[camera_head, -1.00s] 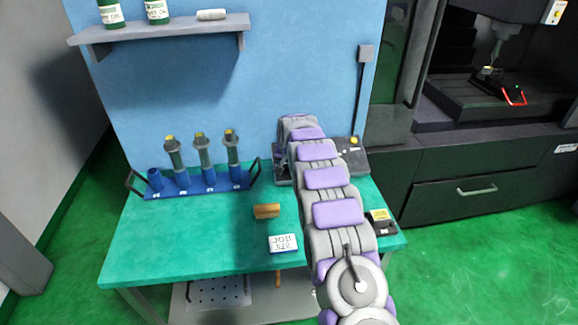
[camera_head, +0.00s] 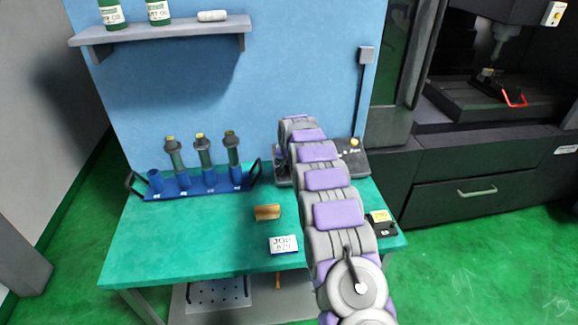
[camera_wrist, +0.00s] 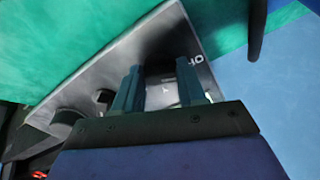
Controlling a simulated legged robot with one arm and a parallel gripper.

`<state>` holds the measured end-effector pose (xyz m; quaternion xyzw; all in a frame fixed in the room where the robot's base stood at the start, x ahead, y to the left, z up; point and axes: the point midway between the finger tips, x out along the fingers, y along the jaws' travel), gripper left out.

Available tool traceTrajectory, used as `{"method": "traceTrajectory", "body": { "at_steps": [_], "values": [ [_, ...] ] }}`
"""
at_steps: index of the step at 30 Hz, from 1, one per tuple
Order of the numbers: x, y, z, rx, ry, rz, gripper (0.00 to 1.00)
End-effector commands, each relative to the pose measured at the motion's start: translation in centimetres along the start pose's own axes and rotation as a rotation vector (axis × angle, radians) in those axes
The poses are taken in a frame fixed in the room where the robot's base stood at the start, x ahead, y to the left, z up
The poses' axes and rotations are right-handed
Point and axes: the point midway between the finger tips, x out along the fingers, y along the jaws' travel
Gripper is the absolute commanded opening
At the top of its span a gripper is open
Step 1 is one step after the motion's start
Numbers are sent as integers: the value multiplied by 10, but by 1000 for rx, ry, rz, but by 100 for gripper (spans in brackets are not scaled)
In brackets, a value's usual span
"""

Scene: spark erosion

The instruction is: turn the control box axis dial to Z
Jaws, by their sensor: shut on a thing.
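The grey control box (camera_head: 366,163) stands at the back right of the green table, mostly hidden behind my arm in the head view. In the wrist view its sloping grey panel (camera_wrist: 160,38) fills the middle. My gripper (camera_wrist: 161,78) is down at this panel, its two teal fingers spread a little apart around the axis dial, which is mostly hidden by fingers and shadow. A pale patch with a small mark shows between the fingers. Part of a letter marking shows right of them. I cannot read the dial's setting.
A black knob (camera_wrist: 104,97) and a larger dark round part (camera_wrist: 68,122) lie left of the fingers.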

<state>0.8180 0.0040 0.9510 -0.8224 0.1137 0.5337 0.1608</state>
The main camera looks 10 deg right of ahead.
Motion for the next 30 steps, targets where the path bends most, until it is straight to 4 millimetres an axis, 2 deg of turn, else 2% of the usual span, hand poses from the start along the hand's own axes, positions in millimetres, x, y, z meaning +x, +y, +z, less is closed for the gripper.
{"method": "traceTrajectory", "body": {
  "at_steps": [11,30],
  "values": [
    [-2,-3,1,142,-6,5,10],
    [-1,-7,0,730,-7,30,10]
  ]
}}
